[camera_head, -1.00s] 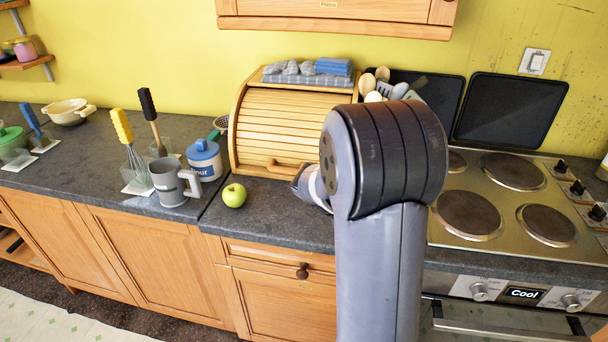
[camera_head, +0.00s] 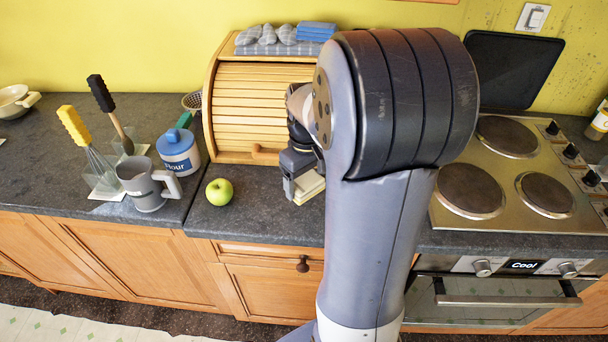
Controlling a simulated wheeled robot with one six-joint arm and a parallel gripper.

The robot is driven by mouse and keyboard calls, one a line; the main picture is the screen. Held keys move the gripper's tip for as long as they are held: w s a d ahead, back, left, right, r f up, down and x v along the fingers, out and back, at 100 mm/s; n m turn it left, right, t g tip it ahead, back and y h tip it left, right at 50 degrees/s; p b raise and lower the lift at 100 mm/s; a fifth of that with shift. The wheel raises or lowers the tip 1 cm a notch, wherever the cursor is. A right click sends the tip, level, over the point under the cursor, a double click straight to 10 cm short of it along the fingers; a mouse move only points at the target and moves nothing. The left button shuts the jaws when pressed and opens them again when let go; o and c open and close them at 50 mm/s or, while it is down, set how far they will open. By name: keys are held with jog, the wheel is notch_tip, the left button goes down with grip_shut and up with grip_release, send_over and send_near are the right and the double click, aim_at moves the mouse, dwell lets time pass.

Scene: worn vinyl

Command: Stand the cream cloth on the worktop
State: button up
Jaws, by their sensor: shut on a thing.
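My gripper (camera_head: 296,190) is in front of the wooden bread bin, low over the dark worktop (camera_head: 240,222). It is shut on the cream cloth (camera_head: 308,187), a small pale folded piece between the jaws. Part of the cloth is hidden by the gripper. I cannot tell whether the cloth touches the worktop. My arm hides the worktop to the right of it.
A green apple (camera_head: 219,192) sits just left of my gripper. The bread bin (camera_head: 245,108) stands behind, with blue cloths (camera_head: 316,31) on top. A grey mug (camera_head: 146,185) and a flour jar (camera_head: 179,153) stand further left. The hob (camera_head: 509,185) is at right.

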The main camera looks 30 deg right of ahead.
jog(key=shift+r, duration=0.1)
jog(key=shift+f+b, duration=1.95)
jog(key=shift+f, duration=1)
jog(key=shift+f, duration=0.6)
jog(key=o, duration=1.2)
jog(key=shift+o, duration=0.2)
jog(key=shift+r, duration=0.2)
jog(key=shift+r+p, duration=3.15)
jog(key=shift+r, duration=0.75)
